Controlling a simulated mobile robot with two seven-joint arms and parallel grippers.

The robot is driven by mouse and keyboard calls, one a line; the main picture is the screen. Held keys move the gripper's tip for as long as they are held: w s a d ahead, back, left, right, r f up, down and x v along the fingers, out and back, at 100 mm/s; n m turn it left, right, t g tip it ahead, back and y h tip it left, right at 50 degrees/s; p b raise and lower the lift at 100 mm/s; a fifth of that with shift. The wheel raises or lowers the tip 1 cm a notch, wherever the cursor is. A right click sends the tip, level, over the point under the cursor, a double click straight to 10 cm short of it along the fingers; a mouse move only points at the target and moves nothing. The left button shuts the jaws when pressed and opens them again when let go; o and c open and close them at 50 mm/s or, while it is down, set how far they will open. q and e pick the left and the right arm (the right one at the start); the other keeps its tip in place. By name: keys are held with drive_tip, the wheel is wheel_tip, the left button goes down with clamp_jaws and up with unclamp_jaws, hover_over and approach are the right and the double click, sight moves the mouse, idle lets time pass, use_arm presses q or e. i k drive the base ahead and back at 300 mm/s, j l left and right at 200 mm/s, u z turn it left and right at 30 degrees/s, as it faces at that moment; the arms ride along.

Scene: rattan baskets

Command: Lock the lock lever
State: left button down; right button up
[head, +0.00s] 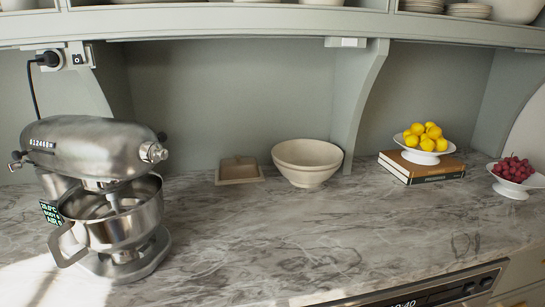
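A silver stand mixer (95,145) stands on the counter at the left of the head view. Its head is level above the metal bowl (115,215), which has a handle at its left. A small dark knob or lever (17,160) sticks out at the left rear of the mixer head, and another dark knob (161,136) shows behind its front. I cannot tell which of these is the lock lever or its position. Neither of my grippers is in view.
A marble counter (300,240) has clear room at its middle. A beige square dish (239,171), a cream bowl (307,161), books (421,170) under a bowl of lemons (425,137), and a bowl of grapes (514,170) stand along it. A shelf (250,22) overhangs the back.

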sight(15, 166)
drive_tip(key=u, duration=1.5)
drive_tip(key=k+j+z, duration=0.15)
drive_tip(key=z, duration=0.3)
drive_tip(key=k+z, duration=0.4)
